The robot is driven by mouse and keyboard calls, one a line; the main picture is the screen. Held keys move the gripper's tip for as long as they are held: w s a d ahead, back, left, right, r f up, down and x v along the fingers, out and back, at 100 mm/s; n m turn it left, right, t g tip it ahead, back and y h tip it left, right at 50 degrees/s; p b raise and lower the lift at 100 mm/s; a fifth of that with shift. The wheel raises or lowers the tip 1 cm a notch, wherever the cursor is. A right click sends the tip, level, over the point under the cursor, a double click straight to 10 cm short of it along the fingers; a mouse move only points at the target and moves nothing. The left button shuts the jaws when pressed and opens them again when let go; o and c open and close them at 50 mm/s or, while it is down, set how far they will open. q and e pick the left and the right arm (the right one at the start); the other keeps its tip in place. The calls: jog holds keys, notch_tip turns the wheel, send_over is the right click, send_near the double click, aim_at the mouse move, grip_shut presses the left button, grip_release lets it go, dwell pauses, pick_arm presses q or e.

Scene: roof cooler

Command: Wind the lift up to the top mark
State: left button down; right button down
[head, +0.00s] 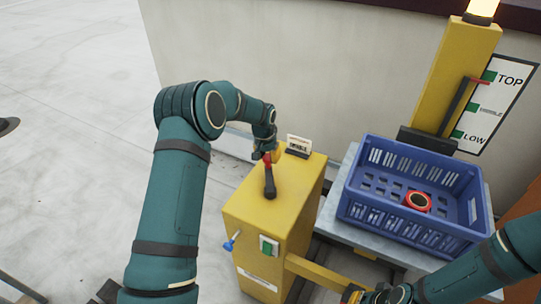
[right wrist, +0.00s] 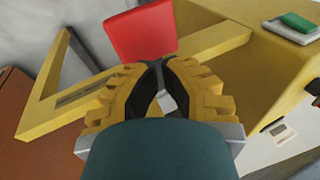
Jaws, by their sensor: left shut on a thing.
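The yellow winch box (head: 255,215) stands in the middle of the head view with a dark crank arm and red grip (head: 268,168) on top. My left gripper (head: 266,154) is shut on the crank's grip, partly hidden by its wrist. The lift platform (head: 322,212) carries a blue crate (head: 405,225) with a red item (head: 418,200) inside. On the yellow mast (head: 458,60), a red pointer (head: 476,80) is beside the TOP mark (head: 489,76); I cannot tell if exactly level. My right gripper (right wrist: 160,75) is low near a yellow bar; its fingers look close together.
A red plate (right wrist: 139,30) is just beyond the right fingers, with the yellow bar (head: 318,273) in the head view. A blue-knobbed lever (head: 231,243) and a green button (head: 267,246) are on the box. Open floor (head: 70,100) is at left; a wall (head: 340,70) is behind.

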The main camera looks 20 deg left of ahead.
pick_arm(q)
jog(key=shift+w+a+r, duration=0.1)
jog(key=shift+a+r, duration=0.05)
jog(key=shift+a, duration=0.5)
jog(key=shift+s+a, duration=0.45)
jog(key=shift+a, duration=0.25)
jog(key=shift+s+a, duration=0.35)
jog(key=shift+a, duration=0.05)
pick_arm(e)
jog(key=shift+f, duration=0.1)
pick_arm(q)
jog(key=c, duration=0.6)
grip_release()
jog(key=shift+o, duration=0.7)
jog(key=shift+a, duration=0.1)
pick_arm(e)
jog(key=shift+w+a, duration=0.1)
jog(key=shift+a, duration=0.1)
pick_arm(q)
jog(key=shift+d+f, duration=0.2)
jog(key=shift+d, duration=0.15)
pick_arm(e)
jog(key=shift+d, duration=0.1)
